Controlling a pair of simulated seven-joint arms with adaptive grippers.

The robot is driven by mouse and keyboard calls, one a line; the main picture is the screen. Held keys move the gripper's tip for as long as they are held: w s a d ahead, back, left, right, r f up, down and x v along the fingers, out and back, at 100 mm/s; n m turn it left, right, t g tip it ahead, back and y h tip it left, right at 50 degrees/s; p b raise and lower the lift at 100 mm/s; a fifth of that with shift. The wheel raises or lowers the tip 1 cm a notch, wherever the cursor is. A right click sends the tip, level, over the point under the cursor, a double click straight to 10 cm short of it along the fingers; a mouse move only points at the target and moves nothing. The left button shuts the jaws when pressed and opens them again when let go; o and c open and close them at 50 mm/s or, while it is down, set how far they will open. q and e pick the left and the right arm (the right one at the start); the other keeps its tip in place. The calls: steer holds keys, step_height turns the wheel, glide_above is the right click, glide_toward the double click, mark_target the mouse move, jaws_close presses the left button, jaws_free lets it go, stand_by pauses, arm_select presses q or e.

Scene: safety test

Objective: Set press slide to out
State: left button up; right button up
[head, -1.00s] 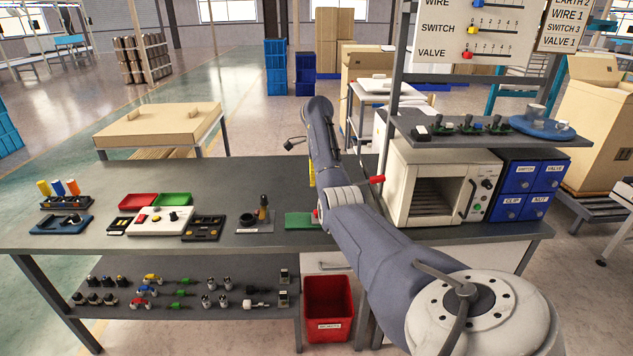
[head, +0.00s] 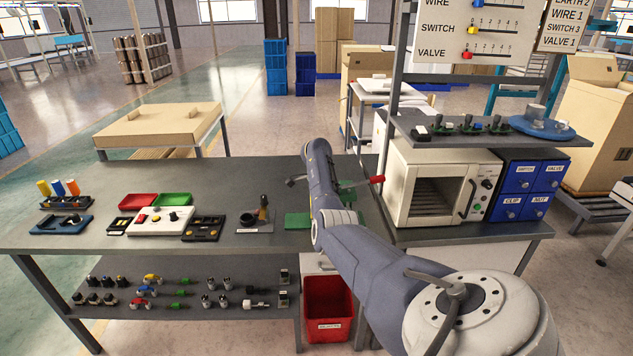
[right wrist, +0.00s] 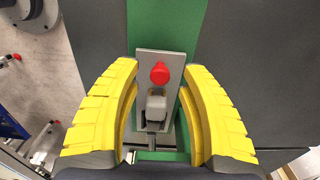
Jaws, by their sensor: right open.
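The press shows in the head view as a green base (head: 298,220) on the bench, with a red lever knob (head: 377,180) to the right; my right arm hides most of it. In the right wrist view, a grey plate (right wrist: 147,60) bears a red knob (right wrist: 160,73) and a small grey block (right wrist: 156,104) below it, over a green surface. I cannot tell for sure which part is the slide. My right gripper (right wrist: 160,78) is open, its yellow fingers on either side of the plate, with nothing clearly gripped. My left gripper is not in view.
An oven-like box (head: 399,200) and blue drawers (head: 526,174) stand right of the press under a shelf. A black-and-brass fixture (head: 262,213), a white button panel (head: 161,221) and trays lie left. A red bin (head: 328,308) stands below the bench.

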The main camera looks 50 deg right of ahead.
steer(key=shift+f, duration=0.55)
steer(key=shift+c, duration=0.3)
jaws_close()
